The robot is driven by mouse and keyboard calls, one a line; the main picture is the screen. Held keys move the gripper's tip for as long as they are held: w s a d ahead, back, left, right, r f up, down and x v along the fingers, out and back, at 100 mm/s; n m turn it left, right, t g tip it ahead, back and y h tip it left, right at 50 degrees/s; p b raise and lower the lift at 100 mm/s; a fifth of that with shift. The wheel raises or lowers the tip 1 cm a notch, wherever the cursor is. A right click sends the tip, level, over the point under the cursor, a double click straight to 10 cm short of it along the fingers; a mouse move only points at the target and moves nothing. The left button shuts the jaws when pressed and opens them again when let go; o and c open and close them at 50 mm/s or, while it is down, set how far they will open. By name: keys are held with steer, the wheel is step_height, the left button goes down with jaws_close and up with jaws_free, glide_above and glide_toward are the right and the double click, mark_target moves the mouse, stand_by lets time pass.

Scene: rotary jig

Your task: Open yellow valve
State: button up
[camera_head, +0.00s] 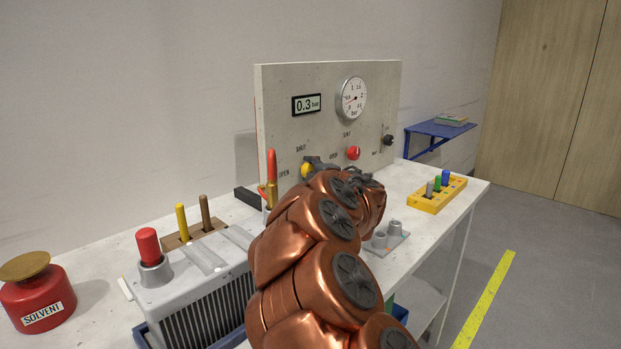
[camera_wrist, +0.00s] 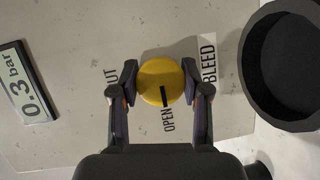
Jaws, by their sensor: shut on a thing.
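The yellow valve (camera_head: 306,171) is a round knob low on the left of the grey panel. In the wrist view the yellow knob (camera_wrist: 158,75) sits between the two fingertips of my gripper (camera_wrist: 160,82), which is shut on it from both sides. A black pointer line on the knob points at the OPEN label (camera_wrist: 168,118). The SHUT label (camera_wrist: 111,84) is partly hidden by a finger. In the head view my copper arm reaches up to the panel, and the fingers largely cover the knob.
The panel (camera_head: 330,125) carries a 0.3 bar display (camera_head: 307,105), a round gauge (camera_head: 351,98), a red knob (camera_head: 353,153) and a black knob (camera_head: 388,140). A dark round hollow thing (camera_wrist: 285,70) is close beside the gripper. A yellow rack (camera_head: 437,195) stands right on the bench.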

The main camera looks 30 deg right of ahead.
stand_by(0.4)
steer(key=o, duration=1.1)
steer(key=shift+o, duration=0.2)
steer(key=s+a+r, duration=0.1)
steer(key=s+a, duration=0.1)
steer(key=s, duration=0.9)
steer(key=shift+s+r, duration=0.15)
steer(key=shift+s, duration=0.25)
steer(key=shift+a, duration=0.1)
